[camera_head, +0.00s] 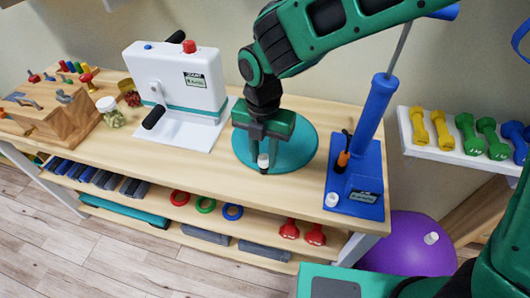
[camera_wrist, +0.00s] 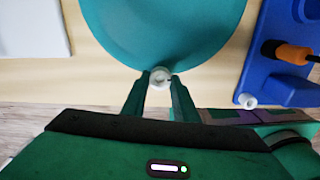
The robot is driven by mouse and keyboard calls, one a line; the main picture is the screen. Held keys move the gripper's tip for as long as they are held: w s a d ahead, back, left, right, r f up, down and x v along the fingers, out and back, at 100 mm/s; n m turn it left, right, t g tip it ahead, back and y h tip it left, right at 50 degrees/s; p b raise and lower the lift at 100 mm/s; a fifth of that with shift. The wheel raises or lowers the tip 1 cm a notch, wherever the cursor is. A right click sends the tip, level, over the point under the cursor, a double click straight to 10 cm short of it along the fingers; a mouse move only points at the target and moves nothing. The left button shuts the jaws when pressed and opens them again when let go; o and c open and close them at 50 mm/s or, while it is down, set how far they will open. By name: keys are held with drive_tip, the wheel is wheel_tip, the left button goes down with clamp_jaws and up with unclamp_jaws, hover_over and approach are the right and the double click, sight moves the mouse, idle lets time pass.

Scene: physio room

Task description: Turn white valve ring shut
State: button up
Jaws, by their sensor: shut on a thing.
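The white valve ring (camera_wrist: 160,77) is a small round piece at the near rim of the teal disc (camera_wrist: 165,30). In the head view, the teal disc (camera_head: 296,153) lies flat on the wooden table, and a bit of the white valve ring (camera_head: 263,160) shows below my gripper. My gripper (camera_head: 264,157) points down at the disc's near edge. In the wrist view, the fingertips of my gripper (camera_wrist: 160,84) stand on either side of the ring, shut on it. Part of the ring is hidden by the fingers, and its turn angle cannot be told.
A blue pump (camera_head: 365,150) with an orange-and-black handle and a white knob (camera_head: 332,199) stands just right of the disc. A white machine (camera_head: 178,90) with black handles stands left. A wooden block (camera_head: 60,110) and jar (camera_head: 110,112) are farther left. The table front (camera_head: 225,185) is clear.

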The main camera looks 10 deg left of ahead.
drive_tip(key=m, duration=0.4)
drive_tip(key=shift+m, duration=0.3)
drive_tip(key=shift+w+a+m, duration=0.1)
drive_tip(key=shift+m, duration=1.9)
drive_tip(key=o, duration=1)
